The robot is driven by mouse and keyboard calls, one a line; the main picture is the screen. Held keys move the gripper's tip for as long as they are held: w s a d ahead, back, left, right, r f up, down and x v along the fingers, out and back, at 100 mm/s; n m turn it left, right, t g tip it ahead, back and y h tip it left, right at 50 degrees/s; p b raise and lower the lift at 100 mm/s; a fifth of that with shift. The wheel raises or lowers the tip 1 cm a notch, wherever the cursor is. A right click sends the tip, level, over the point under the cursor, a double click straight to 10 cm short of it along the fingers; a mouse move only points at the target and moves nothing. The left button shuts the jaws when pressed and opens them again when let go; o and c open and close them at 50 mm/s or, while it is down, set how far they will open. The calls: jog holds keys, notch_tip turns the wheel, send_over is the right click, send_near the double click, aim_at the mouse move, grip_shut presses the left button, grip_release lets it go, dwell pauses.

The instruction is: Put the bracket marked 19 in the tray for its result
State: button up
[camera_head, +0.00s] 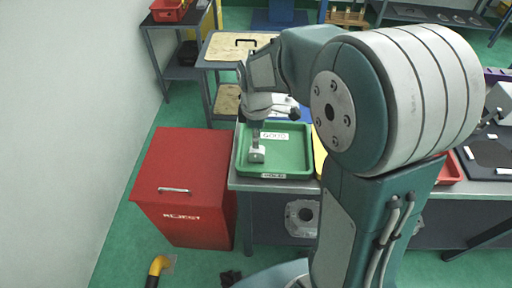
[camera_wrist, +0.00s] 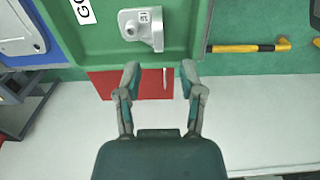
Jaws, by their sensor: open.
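A pale grey bracket (camera_head: 257,155) lies in the green tray (camera_head: 306,172), whose white label reads GOOD. In the wrist view the bracket (camera_wrist: 131,30) has a holed plate and a small tag with dark digits, too small to read surely. The green tray (camera_wrist: 182,35) fills the top of that view. My gripper (camera_wrist: 159,68) is open and empty, its fingers apart from the bracket, which lies beyond the fingertips. In the head view my arm's end hangs over the tray, and the fingers are hard to make out.
A red bin marked REJECT (camera_head: 165,190) stands on the floor left of the table. A yellow tray edge (camera_head: 319,155) shows beside the green tray, partly behind my arm. A wood-topped cart (camera_head: 222,50) stands behind. A yellow and black object (camera_head: 157,268) lies on the floor.

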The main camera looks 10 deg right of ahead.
aim_at(257, 153)
notch_tip(257, 153, up, 3)
jog(key=shift+r, duration=0.1)
jog(key=s+d+r+m+t, duration=0.1)
jog(key=s+r+m+t, duration=0.1)
jog(key=s+r+m, duration=0.2)
jog(key=s+d+r+m+t, duration=0.1)
jog(key=s+r+m+t, duration=0.2)
jog(key=s+m, duration=0.7)
jog(key=s+r, duration=0.2)
jog(key=s, duration=0.2)
jog(key=shift+s+d+r+t, duration=0.15)
jog(key=shift+d+r+t, duration=0.15)
jog(key=shift+d, duration=0.05)
